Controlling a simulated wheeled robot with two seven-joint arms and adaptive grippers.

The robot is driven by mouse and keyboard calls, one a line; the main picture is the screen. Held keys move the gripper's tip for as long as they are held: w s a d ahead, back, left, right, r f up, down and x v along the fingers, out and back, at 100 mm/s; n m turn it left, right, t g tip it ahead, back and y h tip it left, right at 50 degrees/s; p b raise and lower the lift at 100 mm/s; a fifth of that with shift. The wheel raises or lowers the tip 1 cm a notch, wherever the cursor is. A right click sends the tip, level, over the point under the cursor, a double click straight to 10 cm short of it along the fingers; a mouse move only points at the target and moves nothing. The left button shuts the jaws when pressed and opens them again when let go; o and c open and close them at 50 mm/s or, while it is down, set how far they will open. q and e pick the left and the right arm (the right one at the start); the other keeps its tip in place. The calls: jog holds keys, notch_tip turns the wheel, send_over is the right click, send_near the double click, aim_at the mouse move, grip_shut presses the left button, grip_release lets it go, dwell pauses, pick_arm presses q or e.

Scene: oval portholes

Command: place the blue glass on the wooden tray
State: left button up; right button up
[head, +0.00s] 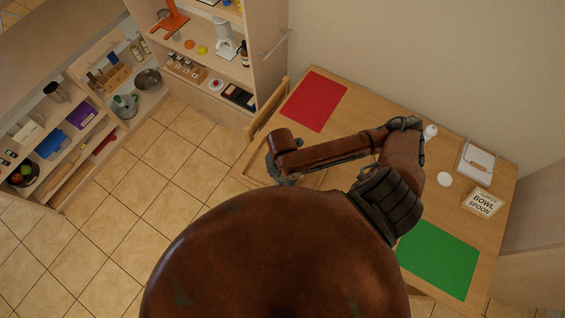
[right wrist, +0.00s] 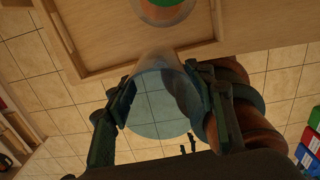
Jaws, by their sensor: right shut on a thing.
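The blue glass (right wrist: 158,103) is see-through and pale blue. In the right wrist view it sits between the two fingers of my right gripper (right wrist: 157,88), which is shut on it. Floor tiles show through the glass. The wooden tray (right wrist: 120,67) has a raised rim and lies just beyond the glass at the top of that view. In the head view my right gripper (head: 284,179) is at the table's left edge. My arm covers much of the tray there, and I cannot make out the glass. My left gripper is not in view.
A round orange, green and white thing (right wrist: 166,8) is in the tray. The table also holds a red mat (head: 314,100), a green mat (head: 438,258), a sign (head: 483,203) and a white box (head: 478,163). A chair (head: 267,108) stands at the table's left edge.

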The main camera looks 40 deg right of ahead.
jog(key=w+d+f, duration=0.1)
jog(key=w+f, duration=0.2)
jog(key=w, duration=0.1)
jog(key=w+d+f, duration=0.1)
jog(key=w+f, duration=0.2)
jog(key=w, duration=0.2)
jog(key=w+d+f+p, duration=0.1)
jog(key=w+f, duration=0.3)
jog(key=shift+w+d, duration=0.2)
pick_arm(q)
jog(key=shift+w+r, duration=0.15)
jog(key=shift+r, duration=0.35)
pick_arm(e)
jog(key=shift+f, duration=1.45)
jog(key=shift+f, duration=0.1)
jog(key=o, duration=1.4)
jog(key=shift+c, duration=0.2)
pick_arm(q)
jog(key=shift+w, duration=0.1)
pick_arm(e)
notch_tip(320, 180, up, 12)
